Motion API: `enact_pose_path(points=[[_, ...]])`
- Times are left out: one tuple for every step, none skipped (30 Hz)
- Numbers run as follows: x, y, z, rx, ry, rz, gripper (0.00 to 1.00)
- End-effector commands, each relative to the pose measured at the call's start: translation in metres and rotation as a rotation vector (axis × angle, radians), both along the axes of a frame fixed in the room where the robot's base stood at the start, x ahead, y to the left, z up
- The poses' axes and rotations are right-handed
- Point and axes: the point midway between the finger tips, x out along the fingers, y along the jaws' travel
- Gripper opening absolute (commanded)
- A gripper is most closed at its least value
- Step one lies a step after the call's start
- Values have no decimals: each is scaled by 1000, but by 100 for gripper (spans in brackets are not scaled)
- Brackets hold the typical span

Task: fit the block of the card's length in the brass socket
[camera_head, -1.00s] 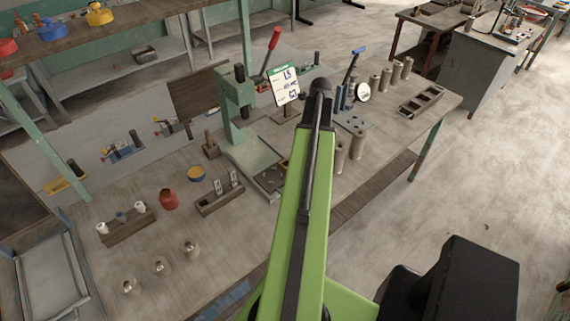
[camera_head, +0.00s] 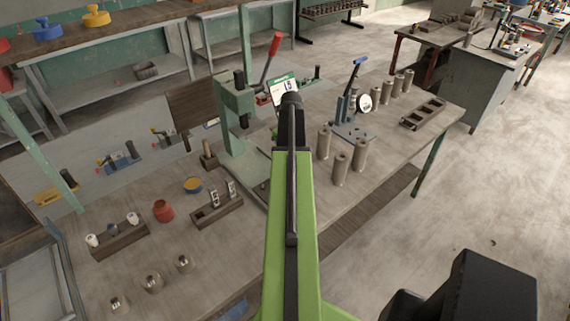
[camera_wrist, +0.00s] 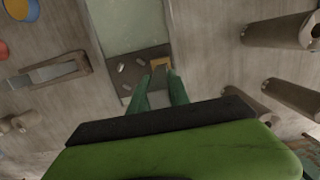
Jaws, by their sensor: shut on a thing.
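My gripper (camera_wrist: 164,77) points down, its green fingertips close together over a dark plate (camera_wrist: 132,60) on the green press base. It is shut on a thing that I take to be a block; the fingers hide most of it. A tan, brass-coloured piece, likely the brass socket (camera_wrist: 159,63), shows on the plate just beyond the tips. I cannot tell whether the held thing touches it. In the head view, my arm hides the gripper and the plate. A green-topped card (camera_head: 285,88) reads "L5"; its lower part is covered by my arm.
The green press (camera_head: 236,110) with its red lever stands left of my arm. Several tan cylinders (camera_head: 341,167) stand at the right, some near the gripper in the wrist view. A wooden rack (camera_head: 217,213) and a red pot (camera_head: 162,211) stand at the left.

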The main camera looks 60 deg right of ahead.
Motion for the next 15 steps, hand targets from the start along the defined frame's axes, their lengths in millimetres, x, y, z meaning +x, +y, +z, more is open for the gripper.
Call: enact_pose_path(points=[[0,0,-5,0,0,0,0],[0,0,-10,0,0,0,0],[0,0,-17,0,0,0,0],[0,0,-23,0,0,1,0],[0,0,-29,0,0,1,0],[0,0,-36,0,0,1,0],[0,0,-41,0,0,1,0],[0,0,-43,0,0,1,0],[0,0,-44,0,0,1,0],[0,0,-43,0,0,1,0],[0,0,-41,0,0,1,0],[0,0,-39,0,0,2,0],[0,0,-39,0,0,2,0],[0,0,-39,0,0,2,0],[0,0,-39,0,0,2,0]])
